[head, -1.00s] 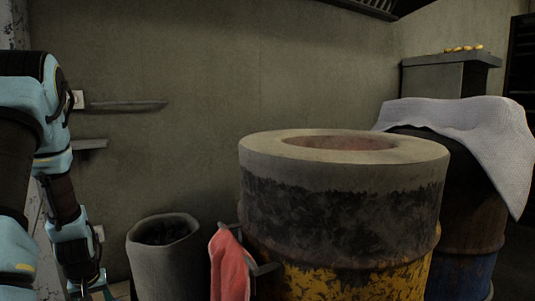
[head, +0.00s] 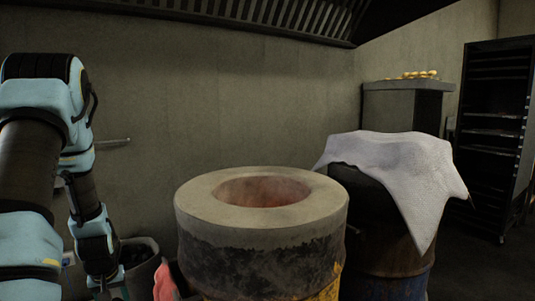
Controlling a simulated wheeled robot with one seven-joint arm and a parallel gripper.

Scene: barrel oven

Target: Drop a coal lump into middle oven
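An open barrel oven (head: 215,240) stands at the centre of the head view, with a thick pale rim and a round reddish opening at its top. A second barrel (head: 385,245), covered by a white cloth (head: 395,155), stands close behind it to the right. Only these two barrels show. A grey bin (head: 142,278) with dark contents, probably coal, is at the lower left, partly behind my arm. My gripper (head: 108,291) is low at the bottom edge by the bin, left of the open oven. Its fingers are cut off, and no lump shows in it.
A red cloth (head: 165,282) hangs at the open oven's left side. A grey counter (head: 400,88) with several yellowish pieces on top is at the back right. A black rack (head: 495,135) stands at the far right. A vent hood (head: 285,18) hangs above.

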